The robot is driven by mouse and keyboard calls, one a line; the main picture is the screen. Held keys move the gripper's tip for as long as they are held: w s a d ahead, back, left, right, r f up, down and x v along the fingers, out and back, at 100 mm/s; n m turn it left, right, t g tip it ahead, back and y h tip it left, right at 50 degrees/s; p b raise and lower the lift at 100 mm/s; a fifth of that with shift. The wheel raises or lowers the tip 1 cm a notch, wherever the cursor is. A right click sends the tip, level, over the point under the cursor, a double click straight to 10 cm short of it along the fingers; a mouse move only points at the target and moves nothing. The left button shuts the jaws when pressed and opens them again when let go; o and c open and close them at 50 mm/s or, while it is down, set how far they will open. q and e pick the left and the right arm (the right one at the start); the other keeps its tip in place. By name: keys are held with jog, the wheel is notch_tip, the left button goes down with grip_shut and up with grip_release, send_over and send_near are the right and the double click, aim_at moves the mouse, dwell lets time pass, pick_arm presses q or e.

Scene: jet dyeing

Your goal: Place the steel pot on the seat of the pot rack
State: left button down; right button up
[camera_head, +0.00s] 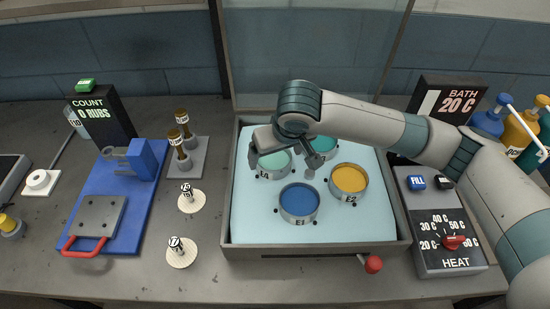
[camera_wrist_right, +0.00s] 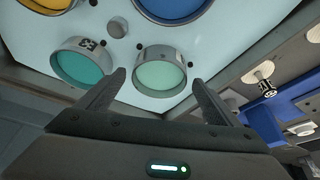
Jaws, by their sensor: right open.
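Steel pots stand in a pale blue square bath. The pot with light green liquid (camera_head: 275,168) is at the left, and it also shows in the wrist view (camera_wrist_right: 161,75). The others are a blue pot E1 (camera_head: 299,203), a yellow pot E2 (camera_head: 349,181) and a teal pot (camera_head: 324,146), partly behind my arm. My right gripper (camera_head: 280,153) is open over the light green pot. In the wrist view its two fingers (camera_wrist_right: 158,80) reach towards either side of that pot, with nothing clearly gripped. I cannot single out the rack's seat. My left gripper is out of view.
A heat panel (camera_head: 449,240) with a red knob is right of the bath. A red-tipped handle (camera_head: 373,264) sticks out at the front. A blue board (camera_head: 120,206), posts and small stoppers on round pads stand at left. Bottles (camera_head: 520,130) stand far right.

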jog(key=b+v, duration=0.1)
jog(key=v, duration=0.8)
jog(key=shift+a, duration=0.1)
dwell(1.2)
